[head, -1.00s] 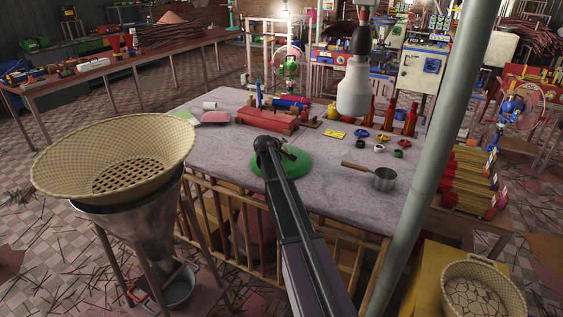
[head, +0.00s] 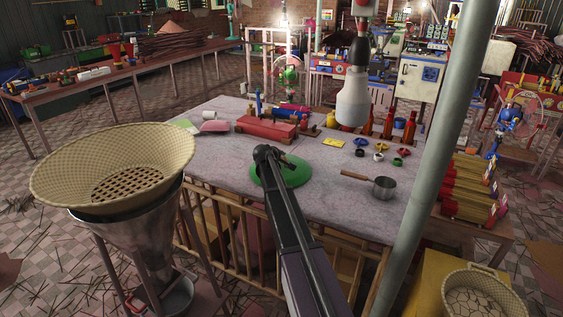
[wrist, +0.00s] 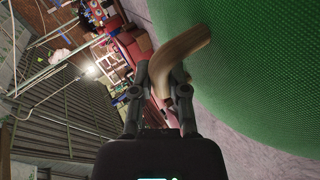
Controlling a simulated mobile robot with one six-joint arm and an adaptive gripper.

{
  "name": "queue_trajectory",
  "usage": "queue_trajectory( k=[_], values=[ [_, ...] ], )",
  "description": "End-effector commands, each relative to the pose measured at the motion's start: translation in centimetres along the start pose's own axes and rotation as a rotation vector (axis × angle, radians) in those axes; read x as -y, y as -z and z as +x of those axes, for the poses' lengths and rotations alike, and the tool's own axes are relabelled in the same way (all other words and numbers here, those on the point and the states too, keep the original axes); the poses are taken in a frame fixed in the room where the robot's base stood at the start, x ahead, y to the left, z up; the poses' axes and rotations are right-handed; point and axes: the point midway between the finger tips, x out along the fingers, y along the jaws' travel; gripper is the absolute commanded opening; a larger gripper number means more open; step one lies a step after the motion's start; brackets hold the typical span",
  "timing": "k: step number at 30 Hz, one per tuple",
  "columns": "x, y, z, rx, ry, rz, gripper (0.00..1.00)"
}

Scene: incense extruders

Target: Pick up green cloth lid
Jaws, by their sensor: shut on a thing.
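The green cloth lid (head: 297,173) is a round, green, woven disc at the middle of the grey-topped table, near its front edge. My gripper (head: 266,153) is over the lid's left part in the head view and hides some of it. In the wrist view the lid (wrist: 245,70) fills the right side. Its curved tan handle (wrist: 180,50) sits between my gripper's fingers (wrist: 168,85), which are shut on it. Whether the lid touches the table or hangs just above it I cannot tell.
A small pan (head: 384,187) lies right of the lid. A red box (head: 265,127), small coloured rings (head: 379,148) and red bottles (head: 388,124) stand behind it. A grey pole (head: 430,160) rises at the right. A basket on a funnel (head: 113,170) stands at left.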

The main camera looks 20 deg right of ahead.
Motion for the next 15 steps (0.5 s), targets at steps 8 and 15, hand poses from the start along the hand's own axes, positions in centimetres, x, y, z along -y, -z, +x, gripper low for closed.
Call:
queue_trajectory(
  k=[8, 15],
  values=[
    [-0.9, 0.2, -0.5, 0.000, 0.000, 0.000, 0.00],
    [-2.5, 0.6, -1.5, 0.000, 0.000, 0.000, 0.00]
  ],
)
